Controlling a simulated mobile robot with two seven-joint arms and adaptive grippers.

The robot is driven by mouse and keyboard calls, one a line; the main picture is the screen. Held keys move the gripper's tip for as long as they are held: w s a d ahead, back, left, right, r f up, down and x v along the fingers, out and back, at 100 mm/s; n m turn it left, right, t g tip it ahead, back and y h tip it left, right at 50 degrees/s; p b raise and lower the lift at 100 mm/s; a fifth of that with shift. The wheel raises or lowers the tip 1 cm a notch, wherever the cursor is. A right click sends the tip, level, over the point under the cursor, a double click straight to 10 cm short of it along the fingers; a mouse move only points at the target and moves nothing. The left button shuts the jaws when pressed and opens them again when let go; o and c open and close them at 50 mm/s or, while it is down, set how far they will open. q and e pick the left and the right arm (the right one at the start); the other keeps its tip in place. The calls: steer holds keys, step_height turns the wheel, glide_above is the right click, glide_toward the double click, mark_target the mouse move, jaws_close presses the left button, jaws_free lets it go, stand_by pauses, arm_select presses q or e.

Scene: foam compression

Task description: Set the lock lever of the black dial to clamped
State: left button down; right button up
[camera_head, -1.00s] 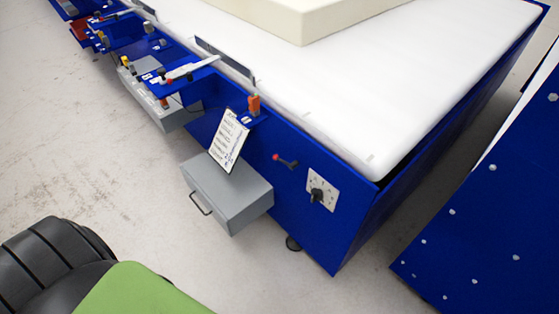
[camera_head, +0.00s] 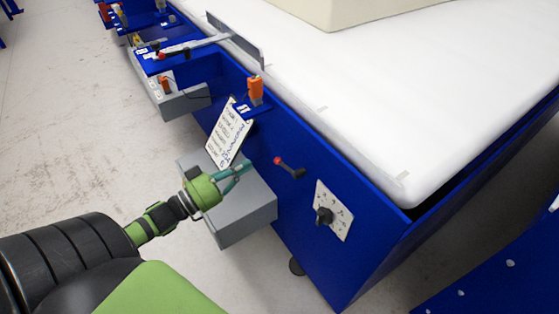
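The black dial (camera_head: 324,215) sits on a light square plate (camera_head: 338,205) with markings, on the blue side panel of the machine. A lever with a red knob and black arm (camera_head: 289,167) is on the same panel, up and left of the dial. I cannot tell its setting, nor whether it is the dial's lock lever. My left gripper (camera_head: 247,166) is in front of the grey drawer box, left of the red-knobbed lever and apart from it. Its fingers look narrow; their opening is unclear at this size. My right gripper is not in view.
A grey drawer box (camera_head: 248,218) hangs below a tilted printed sheet (camera_head: 229,135). An orange device (camera_head: 256,91) stands on a small blue shelf. A white mattress surface (camera_head: 400,100) carries a cream foam block (camera_head: 345,8). Open floor lies to the left.

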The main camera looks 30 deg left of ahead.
arm_select(q)
steer(key=shift+s+r, duration=0.1)
steer(key=x, duration=0.9)
steer(key=shift+w+d+b, duration=0.1)
steer(key=shift+w+b, duration=0.25)
steer(key=shift+b, duration=0.05)
steer(key=shift+d+f+b, duration=0.25)
steer(key=shift+f+b, duration=0.1)
steer(key=shift+f, duration=0.85)
steer(key=shift+s+f, duration=0.35)
steer(key=shift+f, duration=0.35)
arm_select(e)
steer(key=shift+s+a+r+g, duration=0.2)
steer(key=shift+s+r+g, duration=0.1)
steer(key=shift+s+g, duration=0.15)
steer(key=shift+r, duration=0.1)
